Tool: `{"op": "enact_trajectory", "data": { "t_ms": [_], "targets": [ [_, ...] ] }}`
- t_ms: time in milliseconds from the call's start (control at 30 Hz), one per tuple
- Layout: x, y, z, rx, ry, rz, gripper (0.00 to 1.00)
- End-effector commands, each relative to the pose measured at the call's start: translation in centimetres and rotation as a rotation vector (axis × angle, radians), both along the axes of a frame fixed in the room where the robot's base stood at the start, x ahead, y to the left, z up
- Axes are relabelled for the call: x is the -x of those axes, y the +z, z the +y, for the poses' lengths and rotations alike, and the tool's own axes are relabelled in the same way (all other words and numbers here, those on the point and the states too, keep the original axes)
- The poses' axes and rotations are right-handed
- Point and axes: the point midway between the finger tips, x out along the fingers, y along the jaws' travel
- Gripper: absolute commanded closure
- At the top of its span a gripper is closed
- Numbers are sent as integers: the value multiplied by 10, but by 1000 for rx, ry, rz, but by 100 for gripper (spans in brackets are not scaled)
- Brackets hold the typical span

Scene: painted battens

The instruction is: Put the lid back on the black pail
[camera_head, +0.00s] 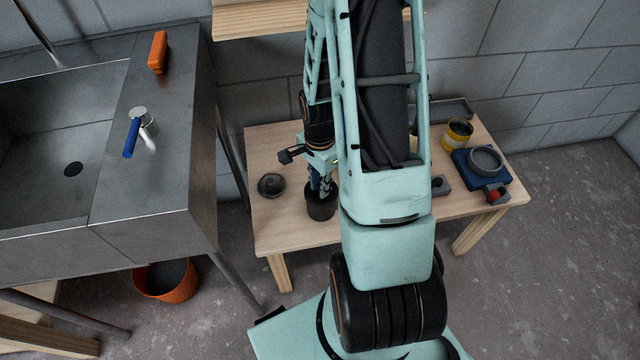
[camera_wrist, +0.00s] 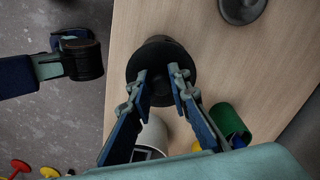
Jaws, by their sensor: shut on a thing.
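The black pail (camera_head: 320,207) stands upright on the wooden table, left of my arm in the head view. My gripper (camera_head: 318,183) is directly above it, pointing down. In the wrist view my gripper (camera_wrist: 161,73) is shut on the middle of a black round lid (camera_wrist: 162,84). A dark edge, apparently the pail (camera_wrist: 160,40), shows just beyond the lid's far side. I cannot tell whether the lid touches the rim. A separate dark grey round piece with a knob (camera_head: 271,185) lies on the table to the left; it also shows in the wrist view (camera_wrist: 242,8).
A white container (camera_wrist: 152,136) and a green cup (camera_wrist: 229,118) are close to the gripper. A yellow tin (camera_head: 457,134), a blue device (camera_head: 482,172) and a grey tray (camera_head: 450,110) stand at the table's right. The metal sink (camera_head: 150,200) is left; the table's front-left is clear.

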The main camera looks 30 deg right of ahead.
Motion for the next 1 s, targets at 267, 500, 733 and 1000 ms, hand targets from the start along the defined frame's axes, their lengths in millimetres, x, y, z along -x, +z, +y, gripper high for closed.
{"op": "enact_trajectory", "data": {
  "t_ms": [267, 500, 733, 1000],
  "targets": [
    [0, 0, 0, 0, 0, 0, 100],
    [0, -1, 0, 0, -1, 0, 100],
    [0, 0, 0, 0, 0, 0, 100],
    [0, 0, 0, 0, 0, 0, 71]
  ]
}}
